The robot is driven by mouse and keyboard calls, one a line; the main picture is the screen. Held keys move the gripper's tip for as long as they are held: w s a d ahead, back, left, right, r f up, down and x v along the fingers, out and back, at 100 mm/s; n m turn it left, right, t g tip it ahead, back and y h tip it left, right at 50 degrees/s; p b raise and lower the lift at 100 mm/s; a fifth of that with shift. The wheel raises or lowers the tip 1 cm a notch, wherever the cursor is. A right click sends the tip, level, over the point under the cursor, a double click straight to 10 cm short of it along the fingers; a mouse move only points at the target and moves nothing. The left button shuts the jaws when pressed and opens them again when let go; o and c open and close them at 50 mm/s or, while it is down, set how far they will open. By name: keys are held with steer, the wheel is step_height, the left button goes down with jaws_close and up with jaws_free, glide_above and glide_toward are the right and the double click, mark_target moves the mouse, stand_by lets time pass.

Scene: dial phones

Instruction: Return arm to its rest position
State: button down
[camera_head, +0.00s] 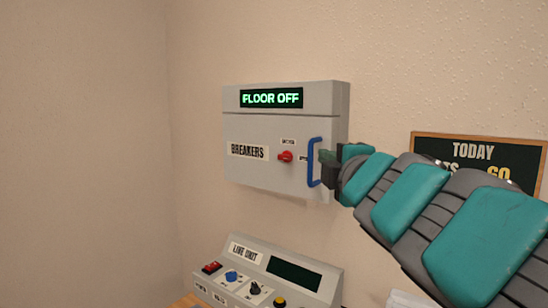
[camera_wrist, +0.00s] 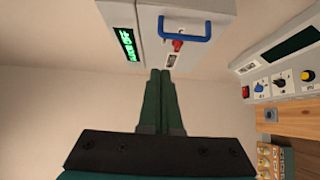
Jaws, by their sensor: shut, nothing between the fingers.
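My teal and grey arm reaches in from the right in the head view, with my gripper (camera_head: 326,157) at its end by the blue handle (camera_head: 314,162) of the breaker box (camera_head: 268,114). In the wrist view my gripper (camera_wrist: 160,74) has its two dark green fingers together with nothing between them. The blue handle (camera_wrist: 185,28) stands beyond the fingertips there, apart from them. The grey box is closed, and its green display reads "FLOOR OFF". A red knob (camera_head: 285,156) sits on its front, left of the handle.
Below the box is a grey line unit (camera_head: 265,272) with a dark screen, a red switch and several knobs, on a wooden surface (camera_wrist: 295,122). A "TODAY" board (camera_head: 480,160) hangs at right, partly behind my arm. The wall to the left is bare.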

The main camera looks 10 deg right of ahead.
steer(key=s+d+f+m+g+h, duration=0.15)
steer(key=f+m+g, duration=0.25)
steer(key=f, duration=0.6)
steer(key=s+d+f+m+g, duration=0.1)
steer(key=s+f+m+g, duration=0.2)
steer(key=f, duration=0.6)
steer(key=s+d+f+m+g+h, duration=0.1)
steer(key=s+f+m+g, duration=0.25)
steer(key=f, duration=0.65)
steer(key=s+a+f+m+g+y, duration=0.1)
steer(key=s+a+f+m+g, duration=0.2)
steer(key=s+f, duration=0.3)
steer(key=s+a+f+m+g+y, duration=0.2)
steer(key=s+a+f+m+g, duration=0.2)
steer(key=s, duration=0.9)
step_height(320, 180, down, 3)
steer(key=shift+a+r+g, duration=0.1)
steer(key=shift+a+g, duration=0.35)
steer(key=shift+g, duration=0.8)
